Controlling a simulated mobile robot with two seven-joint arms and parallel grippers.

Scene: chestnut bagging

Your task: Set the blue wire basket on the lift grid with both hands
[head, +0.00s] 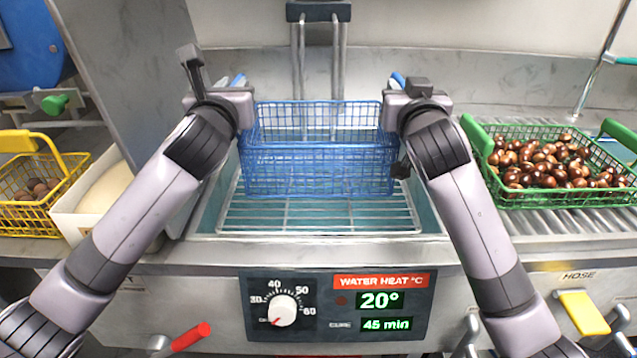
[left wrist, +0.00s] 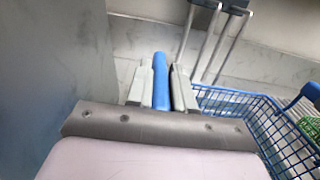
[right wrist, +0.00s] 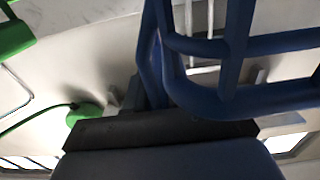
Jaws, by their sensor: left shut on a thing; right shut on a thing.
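The blue wire basket (head: 318,165) is in the middle of the head view, level and between my two arms. It looks empty. The lift grid (head: 318,215), a metal rack in the water tank, shows below and in front of it. I cannot tell whether the basket touches the grid. My left gripper (head: 238,84) is shut on the basket's left blue handle, which stands between the fingers in the left wrist view (left wrist: 161,85). My right gripper (head: 400,82) is shut on the right handle, mostly hidden by the wrist; blue bars show close up in the right wrist view (right wrist: 160,90).
A green basket (head: 560,200) of chestnuts stands on rollers at the right. A yellow basket (head: 40,215) and a white tub (head: 75,222) are at the left. The lift's posts (head: 318,60) rise behind the blue basket. A control panel (head: 335,305) is on the tank's front.

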